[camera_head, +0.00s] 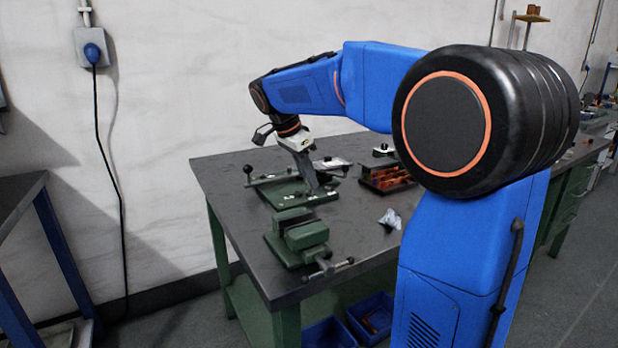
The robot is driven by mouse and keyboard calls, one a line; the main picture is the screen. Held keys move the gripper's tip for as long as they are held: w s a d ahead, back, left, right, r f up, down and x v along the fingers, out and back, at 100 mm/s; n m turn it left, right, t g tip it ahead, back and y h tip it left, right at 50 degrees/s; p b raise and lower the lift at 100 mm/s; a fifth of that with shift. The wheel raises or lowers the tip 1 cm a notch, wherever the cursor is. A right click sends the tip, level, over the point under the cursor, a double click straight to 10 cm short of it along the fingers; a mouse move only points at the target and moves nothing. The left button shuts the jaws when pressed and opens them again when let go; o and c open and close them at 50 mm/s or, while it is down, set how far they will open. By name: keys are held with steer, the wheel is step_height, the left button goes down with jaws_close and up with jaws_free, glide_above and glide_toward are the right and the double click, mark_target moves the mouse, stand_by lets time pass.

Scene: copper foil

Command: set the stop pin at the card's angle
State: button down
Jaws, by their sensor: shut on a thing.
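My gripper (314,186) points down over the right part of a green bending fixture (290,198) on the bench. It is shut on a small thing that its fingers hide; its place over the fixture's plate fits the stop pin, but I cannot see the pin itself. A lever with a black ball knob (248,169) reaches out to the left from the fixture. A pale card (331,163) lies behind my gripper; its marks are too small to read.
A green vise (300,238) stands at the bench's front, its handle to the right. A dark tray with orange-handled tools (388,179) lies right of the fixture. A small crumpled silvery piece (390,219) lies in front of it. The dark bench top (225,180) is bare at left.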

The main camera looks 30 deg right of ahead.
steer(key=c, duration=2)
jaws_free()
steer(key=shift+r, duration=0.2)
steer(key=shift+r, duration=1.3)
steer(key=shift+o, duration=0.5)
steer(key=o, duration=0.4)
steer(key=shift+o, duration=0.2)
steer(key=shift+r, duration=0.1)
